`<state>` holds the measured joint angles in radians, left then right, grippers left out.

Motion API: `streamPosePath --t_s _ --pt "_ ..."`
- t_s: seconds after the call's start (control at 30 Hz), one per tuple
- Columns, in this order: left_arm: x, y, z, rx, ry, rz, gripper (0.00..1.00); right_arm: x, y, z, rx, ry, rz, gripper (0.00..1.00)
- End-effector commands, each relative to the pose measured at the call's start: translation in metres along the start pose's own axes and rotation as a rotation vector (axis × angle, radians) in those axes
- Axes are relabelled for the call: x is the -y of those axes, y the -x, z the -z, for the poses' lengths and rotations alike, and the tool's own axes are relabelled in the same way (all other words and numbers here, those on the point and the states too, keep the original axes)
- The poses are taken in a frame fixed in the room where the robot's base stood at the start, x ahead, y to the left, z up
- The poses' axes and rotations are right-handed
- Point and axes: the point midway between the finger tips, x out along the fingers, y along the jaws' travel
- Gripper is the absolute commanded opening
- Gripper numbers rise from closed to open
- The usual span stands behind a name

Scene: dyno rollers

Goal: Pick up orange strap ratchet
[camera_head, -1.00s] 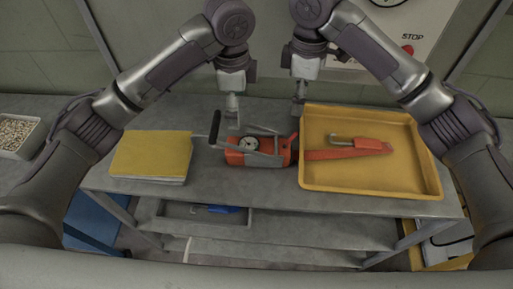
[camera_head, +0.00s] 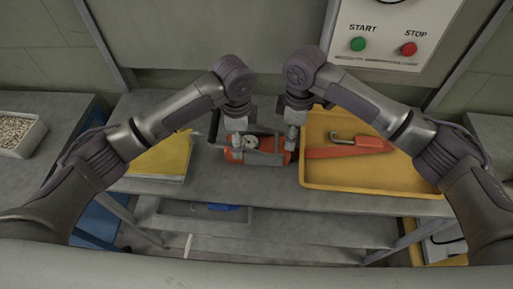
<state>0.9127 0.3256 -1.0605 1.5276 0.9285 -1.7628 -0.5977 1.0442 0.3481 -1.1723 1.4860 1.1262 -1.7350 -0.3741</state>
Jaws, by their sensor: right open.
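An orange strap-like piece (camera_head: 335,152) with a grey metal hook-shaped part (camera_head: 340,139) lies in the yellow tray (camera_head: 375,183). An orange-red device (camera_head: 262,158) with a round dial (camera_head: 251,142) and a grey frame lies on the table left of the tray. I cannot tell for sure which is the strap ratchet. My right gripper (camera_head: 291,146) is open at the right end of the device, left of the tray. My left gripper (camera_head: 237,146) is over the device's left part; its fingertips are too small to read. Contact is unclear for both.
A yellow-topped stack (camera_head: 160,158) lies on the table to the left, partly behind my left arm. A white tub of pellets (camera_head: 17,135) stands at far left. A panel with START and STOP buttons (camera_head: 408,49) is behind. The table's front edge is clear.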

Motion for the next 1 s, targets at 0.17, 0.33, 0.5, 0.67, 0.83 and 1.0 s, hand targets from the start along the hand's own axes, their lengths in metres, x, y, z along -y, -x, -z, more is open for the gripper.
streamPosePath --t_s 0.17,0.33,0.5,0.67,0.83,1.0 --pt "0.0 -0.0042 0.0001 0.0 0.0 0.0 1.0 0.0001 -0.0042 -0.0001 0.0 0.0 0.0 0.4" --pt "0.0 -0.0041 0.0001 0.0 0.0 0.0 1.0 0.0001 -0.0041 -0.0001 0.0 0.0 0.0 0.4" --pt "0.0001 -0.0039 0.0001 0.0 0.0 0.001 0.75 0.0001 -0.004 -0.0001 0.0 0.0 0.0 0.15" --pt "0.0 -0.0039 0.0001 0.0 0.001 0.0 0.48 0.0001 -0.0038 0.0 0.0 0.001 0.0 0.0" --pt "0.0 -0.0041 0.0 0.0 0.001 0.0 0.23 0.0001 -0.0037 0.0 0.0 0.001 0.0 0.0" --pt "-0.0002 -0.0046 -0.0002 0.001 0.001 0.0 0.22 0.0001 -0.0036 0.0001 0.0 0.001 0.0 0.0"
